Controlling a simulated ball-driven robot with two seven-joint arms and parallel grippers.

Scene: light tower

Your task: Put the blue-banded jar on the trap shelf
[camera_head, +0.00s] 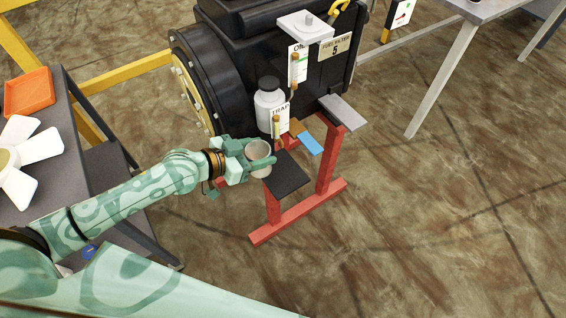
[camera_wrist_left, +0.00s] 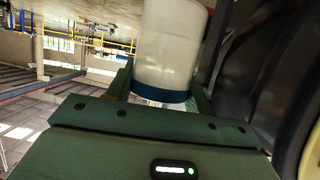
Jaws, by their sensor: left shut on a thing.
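The blue-banded jar (camera_head: 259,152) is in my left gripper (camera_head: 262,156), beside the red stand. In the left wrist view the pale jar (camera_wrist_left: 168,45) shows a dark blue band (camera_wrist_left: 162,94) at its end nearest my palm. My left gripper is shut on it. A black flat plate (camera_head: 288,176) on the red stand lies just right of and below the gripper. A white "TRAP" label (camera_head: 280,120) hangs above it, by a white bottle with a black cap (camera_head: 268,103). I cannot tell whether the jar touches the plate. My right gripper is not in view.
A large black machine (camera_head: 235,70) stands behind the gripper. The red stand (camera_head: 325,180) also bears a grey plate (camera_head: 343,112); a small blue plate (camera_head: 310,143) is near it. A dark table with a white fan (camera_head: 20,158) and an orange tray (camera_head: 30,92) is at left. Open floor lies right.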

